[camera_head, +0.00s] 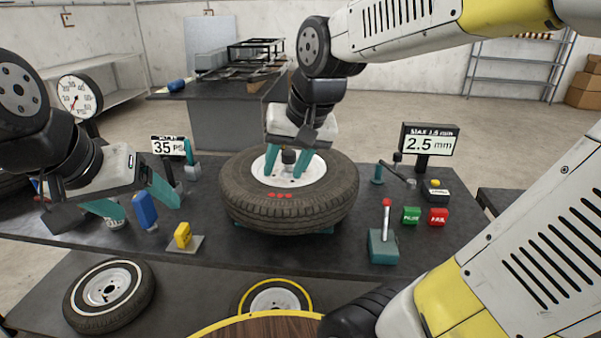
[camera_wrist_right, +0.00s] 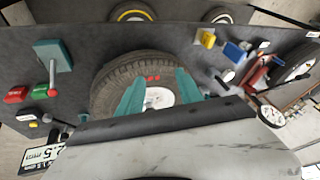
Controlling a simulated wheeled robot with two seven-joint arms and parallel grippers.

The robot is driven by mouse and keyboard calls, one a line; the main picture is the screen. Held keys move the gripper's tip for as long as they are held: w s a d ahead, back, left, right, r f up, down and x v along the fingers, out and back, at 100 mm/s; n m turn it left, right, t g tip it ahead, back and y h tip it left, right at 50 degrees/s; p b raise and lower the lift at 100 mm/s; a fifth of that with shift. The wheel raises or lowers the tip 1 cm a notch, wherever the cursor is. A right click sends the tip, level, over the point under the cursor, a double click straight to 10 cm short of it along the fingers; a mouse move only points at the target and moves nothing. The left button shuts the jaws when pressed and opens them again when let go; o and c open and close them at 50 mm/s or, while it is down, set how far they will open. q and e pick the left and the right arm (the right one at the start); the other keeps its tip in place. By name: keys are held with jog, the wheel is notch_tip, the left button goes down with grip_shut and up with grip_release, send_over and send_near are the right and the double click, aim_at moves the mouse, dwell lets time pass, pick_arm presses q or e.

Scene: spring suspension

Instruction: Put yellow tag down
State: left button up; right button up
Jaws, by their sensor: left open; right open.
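The yellow tag (camera_head: 182,235) stands on a small flat base (camera_head: 186,245) near the front edge of the dark bench, left of the tire. It also shows in the right wrist view (camera_wrist_right: 207,39). My left gripper (camera_head: 132,200) is open, above and left of the yellow tag and apart from it. A blue block (camera_head: 145,208) stands close to its fingers; I cannot tell whether they touch. My right gripper (camera_head: 287,163) is open over the white hub of the tire (camera_head: 335,205), with a dark knob (camera_head: 289,156) showing between its fingers. Its fingers also show in the right wrist view (camera_wrist_right: 158,92).
A 35 display (camera_head: 169,146) and a 2.5 mm display (camera_head: 430,146) stand at the back. A teal box with a red-topped lever (camera_head: 383,248), a green block (camera_head: 411,215) and a red block (camera_head: 438,217) are at the right. Bench surface right of the yellow tag is clear.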

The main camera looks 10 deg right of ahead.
jog(key=s+d+n+t, duration=0.1)
jog(key=s+d, duration=0.2)
jog(key=s, duration=0.4)
jog(key=shift+d+r+t, duration=0.15)
jog(key=shift+d+t, duration=0.15)
jog(key=shift+d, duration=0.1)
dwell(0.6)
